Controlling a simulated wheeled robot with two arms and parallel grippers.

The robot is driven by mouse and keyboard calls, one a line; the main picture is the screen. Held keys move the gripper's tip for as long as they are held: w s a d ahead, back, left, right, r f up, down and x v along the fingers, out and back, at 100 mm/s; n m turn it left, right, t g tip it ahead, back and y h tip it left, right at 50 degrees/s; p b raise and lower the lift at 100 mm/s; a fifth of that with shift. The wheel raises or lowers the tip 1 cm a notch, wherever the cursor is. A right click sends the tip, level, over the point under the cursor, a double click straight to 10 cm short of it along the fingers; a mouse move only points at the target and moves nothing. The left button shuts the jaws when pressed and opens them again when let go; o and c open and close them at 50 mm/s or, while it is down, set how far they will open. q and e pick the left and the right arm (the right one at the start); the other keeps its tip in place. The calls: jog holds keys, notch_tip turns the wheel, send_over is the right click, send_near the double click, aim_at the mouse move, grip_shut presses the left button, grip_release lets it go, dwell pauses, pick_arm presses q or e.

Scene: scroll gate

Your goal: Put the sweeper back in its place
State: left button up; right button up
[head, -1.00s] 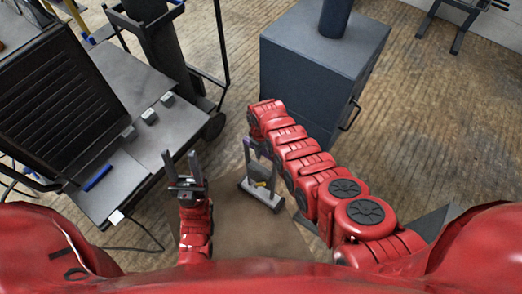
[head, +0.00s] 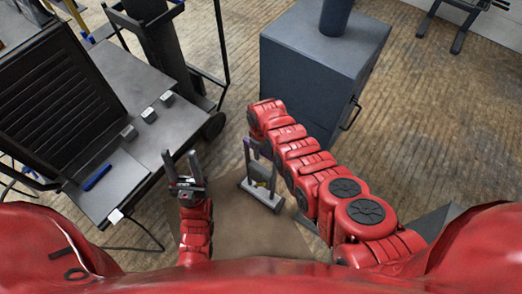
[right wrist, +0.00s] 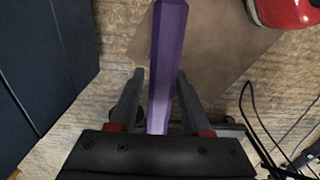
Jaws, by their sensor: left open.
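Gaps show between the bar and the fingers, so this gripper looks open around the handle. In the head view my right arm hides most of this. My left gripper (head: 180,160) is open and empty, left of the sweeper.
A brown mat (head: 235,232) lies below my arms. A grey bench (head: 150,140) with a black ribbed panel (head: 55,100) and a blue item (head: 97,177) stands at left. A dark blue cabinet (head: 310,85) stands ahead. Wooden floor (head: 430,130) is clear at right.

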jog(key=shift+o, duration=1.1)
jog(key=shift+s+f, duration=0.1)
jog(key=shift+r+p, duration=0.3)
jog(key=shift+r, duration=0.3)
notch_tip(320, 180, up, 16)
jog(key=p, duration=0.2)
jog(key=shift+r, duration=0.15)
